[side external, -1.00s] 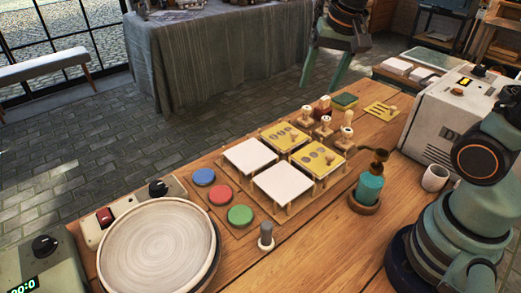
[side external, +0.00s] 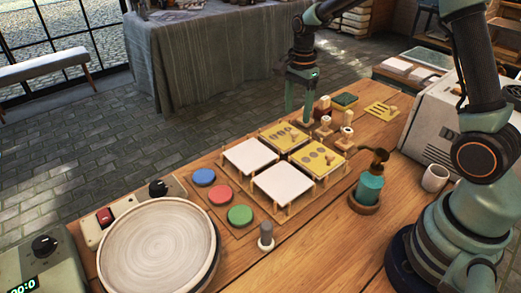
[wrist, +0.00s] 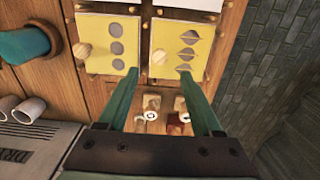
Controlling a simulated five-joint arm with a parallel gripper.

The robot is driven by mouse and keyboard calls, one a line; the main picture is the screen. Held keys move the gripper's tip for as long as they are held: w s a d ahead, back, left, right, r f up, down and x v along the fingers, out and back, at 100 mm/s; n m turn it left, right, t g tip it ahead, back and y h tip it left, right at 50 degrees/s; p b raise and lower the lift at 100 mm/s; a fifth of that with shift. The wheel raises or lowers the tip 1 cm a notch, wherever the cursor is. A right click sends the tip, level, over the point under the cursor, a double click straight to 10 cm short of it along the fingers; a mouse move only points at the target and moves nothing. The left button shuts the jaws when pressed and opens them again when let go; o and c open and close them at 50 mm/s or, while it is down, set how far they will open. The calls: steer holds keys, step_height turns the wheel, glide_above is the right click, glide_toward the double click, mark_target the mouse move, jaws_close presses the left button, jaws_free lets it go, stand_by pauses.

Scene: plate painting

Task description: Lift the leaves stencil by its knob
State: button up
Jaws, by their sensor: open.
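The leaves stencil (wrist: 181,42) is a yellow plate with dark leaf-shaped cut-outs; in the side view it is the back yellow plate (side external: 279,137) on the wooden rack. Its pale round knob (wrist: 159,57) is near its left edge in the wrist view. My gripper (wrist: 161,72) is open and empty, pointing down above the rack's back end. In the wrist view its fingertips straddle the picture area just below the knob. In the side view my gripper (side external: 298,114) hangs over the leaves stencil's far side, and the fingers partly overlap the stamps behind.
A yellow stencil with round holes (wrist: 117,42) lies beside the leaves stencil, with its own knob. Wooden-handled stamps (side external: 346,137) stand close behind the rack. White tiles (side external: 285,183) fill the rack's front. A teal pump bottle (side external: 369,188) stands to the right.

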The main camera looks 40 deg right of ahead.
mark_target(294, 131)
steer(key=shift+a+f, duration=0.15)
steer(key=shift+f, duration=1.75)
steer(key=shift+a+f, duration=0.15)
steer(key=shift+f, duration=1.75)
jaws_close()
